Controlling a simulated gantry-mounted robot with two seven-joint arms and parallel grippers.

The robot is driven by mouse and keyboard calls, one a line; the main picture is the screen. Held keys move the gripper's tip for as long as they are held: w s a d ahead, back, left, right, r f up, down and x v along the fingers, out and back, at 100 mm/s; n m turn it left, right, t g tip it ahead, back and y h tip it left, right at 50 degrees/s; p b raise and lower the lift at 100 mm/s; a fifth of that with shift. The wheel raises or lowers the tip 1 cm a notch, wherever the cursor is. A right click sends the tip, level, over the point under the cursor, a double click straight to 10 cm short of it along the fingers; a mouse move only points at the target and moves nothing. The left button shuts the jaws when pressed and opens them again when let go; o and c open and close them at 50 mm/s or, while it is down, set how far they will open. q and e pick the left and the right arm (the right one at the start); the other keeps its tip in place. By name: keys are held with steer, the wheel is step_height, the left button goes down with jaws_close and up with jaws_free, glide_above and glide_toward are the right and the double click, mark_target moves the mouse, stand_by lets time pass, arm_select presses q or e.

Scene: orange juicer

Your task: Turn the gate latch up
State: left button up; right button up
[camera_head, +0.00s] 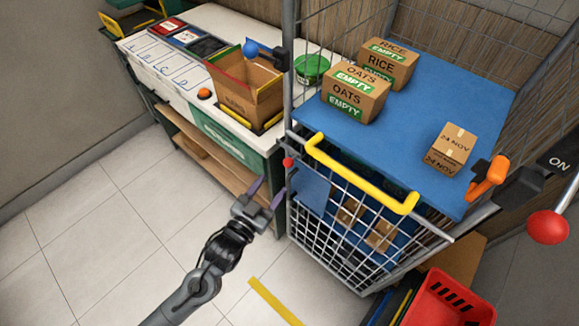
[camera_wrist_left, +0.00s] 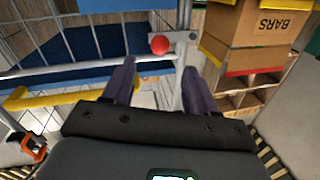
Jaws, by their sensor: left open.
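A small red ball knob (camera_head: 288,162), which looks like the gate latch's, sits at the cage's left post beside the gate. In the left wrist view the red knob (camera_wrist_left: 160,44) stands by a grey bracket on the post. The gate is a wire panel with a yellow handle bar (camera_head: 360,172) along its top. My left gripper (camera_head: 268,190) is open and empty, its purple fingers just below and left of the knob. In the left wrist view the knob shows beyond the gap between the fingertips (camera_wrist_left: 158,66), apart from them. My right gripper is not in view.
Boxes marked oats (camera_head: 352,95) and rice (camera_head: 388,62) and a small carton (camera_head: 450,148) stand on the cage's blue shelf (camera_head: 410,125). An orange handle (camera_head: 490,176) is on the right post. A bench (camera_head: 165,72) with an open box (camera_head: 245,88) stands left.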

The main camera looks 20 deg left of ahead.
mark_target(286, 166)
arm_select(q)
steer(key=w, duration=0.3)
steer(key=w+d, duration=0.1)
steer(key=w, duration=0.6)
steer(key=shift+w+d+b, duration=0.1)
steer(key=shift+d+b, duration=0.25)
steer(key=shift+b, duration=0.05)
steer(key=shift+c, duration=0.4)
jaws_close()
